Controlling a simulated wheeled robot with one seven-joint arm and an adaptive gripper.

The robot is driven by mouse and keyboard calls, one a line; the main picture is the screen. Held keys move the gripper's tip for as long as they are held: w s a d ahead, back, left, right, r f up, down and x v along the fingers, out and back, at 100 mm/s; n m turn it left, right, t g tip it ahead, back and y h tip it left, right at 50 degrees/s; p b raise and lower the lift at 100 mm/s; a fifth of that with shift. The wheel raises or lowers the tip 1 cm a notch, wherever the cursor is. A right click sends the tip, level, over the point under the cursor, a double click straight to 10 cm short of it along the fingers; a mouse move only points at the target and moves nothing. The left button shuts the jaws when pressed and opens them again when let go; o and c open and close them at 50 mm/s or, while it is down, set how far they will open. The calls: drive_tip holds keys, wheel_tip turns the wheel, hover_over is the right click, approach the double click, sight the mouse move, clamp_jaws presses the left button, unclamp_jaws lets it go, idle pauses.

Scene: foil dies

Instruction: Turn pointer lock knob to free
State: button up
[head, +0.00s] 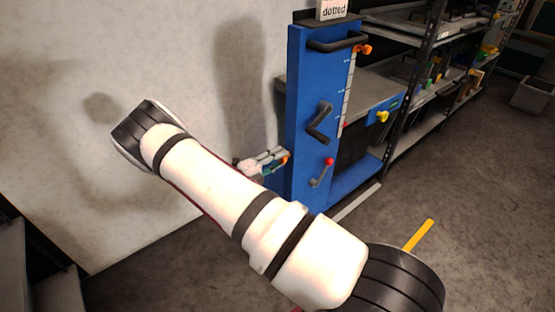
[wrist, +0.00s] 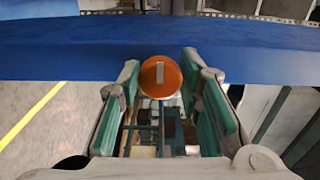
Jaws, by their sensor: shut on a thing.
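An orange round knob (wrist: 160,77) with a pale bar mark standing upright across its face shows in the wrist view, against the edge of a blue panel (wrist: 60,48). My gripper (wrist: 161,75) has its green-padded fingers on the left and right of this knob and is shut on it. In the head view my gripper (head: 277,160) reaches the left side of the tall blue machine column (head: 305,75), with a bit of the orange knob (head: 285,160) showing at the fingertips. My arm hides the area below.
The column's front carries a black crank (head: 319,123), a red-tipped lever (head: 321,172), a pale scale (head: 348,92) and another orange knob (head: 365,49) at its top right. A yellow knob (head: 382,117) sits further right.

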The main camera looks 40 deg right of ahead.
drive_tip(key=o, duration=1.1)
drive_tip(key=a, duration=1.2)
drive_tip(key=shift+s, duration=0.2)
